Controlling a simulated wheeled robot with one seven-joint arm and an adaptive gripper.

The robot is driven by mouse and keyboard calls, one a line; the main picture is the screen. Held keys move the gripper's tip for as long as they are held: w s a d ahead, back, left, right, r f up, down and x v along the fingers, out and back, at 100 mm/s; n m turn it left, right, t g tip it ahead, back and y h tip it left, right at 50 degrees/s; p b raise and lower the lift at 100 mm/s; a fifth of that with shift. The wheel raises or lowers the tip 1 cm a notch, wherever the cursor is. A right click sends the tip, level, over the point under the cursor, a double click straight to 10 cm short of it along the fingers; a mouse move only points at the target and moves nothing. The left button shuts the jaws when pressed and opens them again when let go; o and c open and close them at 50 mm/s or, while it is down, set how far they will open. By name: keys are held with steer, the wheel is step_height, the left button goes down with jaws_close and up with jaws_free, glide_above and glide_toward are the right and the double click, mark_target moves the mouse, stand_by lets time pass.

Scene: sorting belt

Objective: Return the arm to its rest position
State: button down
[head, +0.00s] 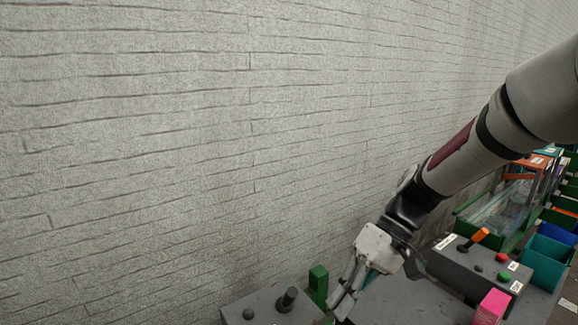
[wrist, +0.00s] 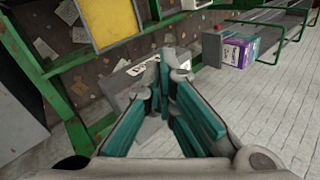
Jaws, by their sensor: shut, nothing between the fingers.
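My gripper (head: 343,298) is at the lower middle of the head view, with my arm reaching in from the upper right. In the wrist view its two teal-padded fingers (wrist: 165,70) come together at the tips, shut with nothing between them. In the head view the gripper hangs between a grey control box with a dark knob (head: 262,308) on the left and another grey control box with an orange-handled lever (head: 460,268) on the right. I cannot tell how high above the surface it is.
A pink block (head: 491,306) stands at the lower right. A green post (head: 318,284) is close left of the gripper. Teal and blue bins (head: 543,258) line the right edge. A purple box (wrist: 238,50) shows in the wrist view. The brick wall (head: 180,140) fills the back.

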steer(key=s+d+r+m+t+h, duration=0.4)
steer(key=s+d+r+t+h, duration=0.3)
steer(key=s, duration=0.8)
steer(key=shift+d+r+t, duration=0.8)
steer(key=shift+d+r, duration=0.6)
steer(key=shift+r, duration=0.35)
